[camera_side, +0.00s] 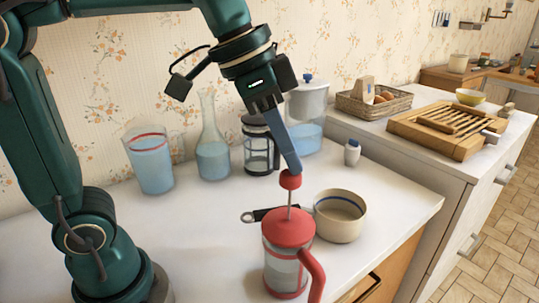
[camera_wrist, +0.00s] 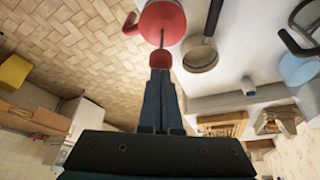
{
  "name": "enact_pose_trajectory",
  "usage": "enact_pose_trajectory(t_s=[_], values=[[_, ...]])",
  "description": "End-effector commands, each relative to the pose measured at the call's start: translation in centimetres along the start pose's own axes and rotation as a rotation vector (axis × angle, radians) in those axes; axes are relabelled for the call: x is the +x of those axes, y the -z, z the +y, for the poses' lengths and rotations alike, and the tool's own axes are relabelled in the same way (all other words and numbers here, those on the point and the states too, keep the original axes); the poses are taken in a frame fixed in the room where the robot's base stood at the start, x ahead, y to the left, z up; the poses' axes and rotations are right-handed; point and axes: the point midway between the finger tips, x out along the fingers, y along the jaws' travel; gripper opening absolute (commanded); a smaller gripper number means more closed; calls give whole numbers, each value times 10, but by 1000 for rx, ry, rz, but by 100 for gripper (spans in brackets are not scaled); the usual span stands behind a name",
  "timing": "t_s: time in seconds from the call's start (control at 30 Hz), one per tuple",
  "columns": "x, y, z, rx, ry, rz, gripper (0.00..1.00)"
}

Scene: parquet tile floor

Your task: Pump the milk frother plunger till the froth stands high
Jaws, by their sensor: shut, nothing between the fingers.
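The milk frother (camera_side: 286,262) is a clear glass jug with a red lid, red base band and red handle. It stands upright near the front of the white counter. Its plunger rod rises well above the lid, topped by a red knob (camera_side: 290,179). My gripper (camera_side: 295,168) points down with its fingers together, its tips at the top of the knob. In the wrist view the shut fingers (camera_wrist: 160,75) end at the red knob (camera_wrist: 160,59), with the red lid (camera_wrist: 162,22) beyond. I cannot tell whether the tips touch the knob. No froth level is discernible in the jug.
A cream pan (camera_side: 340,222) with a dark handle sits close right of the frother. Behind stand a measuring jug (camera_side: 152,165), a flask (camera_side: 213,158), a black-framed press (camera_side: 259,150) and a lidded container (camera_side: 306,110). Bare counter (camera_side: 205,240) lies to the left.

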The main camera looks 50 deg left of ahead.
Motion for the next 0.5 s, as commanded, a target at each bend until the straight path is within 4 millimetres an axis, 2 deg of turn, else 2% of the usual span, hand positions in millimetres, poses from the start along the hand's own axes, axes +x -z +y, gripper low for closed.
enact_pose_trajectory(t_s=[0.5], values=[[42, -18, 0, 0, -1, -4, 0]])
